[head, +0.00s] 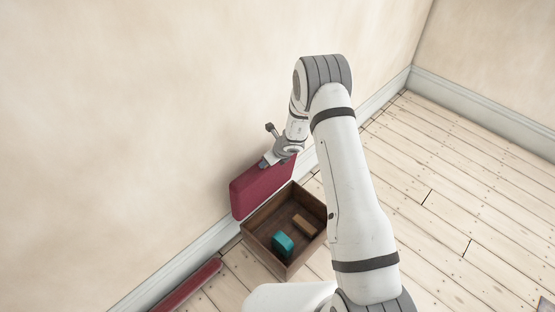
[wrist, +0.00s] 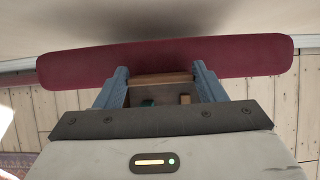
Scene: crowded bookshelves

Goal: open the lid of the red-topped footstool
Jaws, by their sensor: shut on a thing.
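The footstool's red lid (head: 262,190) stands raised, close to upright, at the back of its open wooden box (head: 262,255), near the wall. In the wrist view the lid (wrist: 75,66) runs across the top as a wide red band. My gripper (head: 266,163) is at the lid's upper edge, shut on it. In the wrist view the two blue-grey fingers of my gripper (wrist: 160,74) reach to the red band. Inside the box are a teal block (head: 282,244) and a brown block (head: 304,224).
The beige wall (head: 150,110) with its pale baseboard (head: 180,268) is close behind the lid. A long red object (head: 190,287) lies along the wall at lower left. The plank floor (head: 470,190) to the right is clear.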

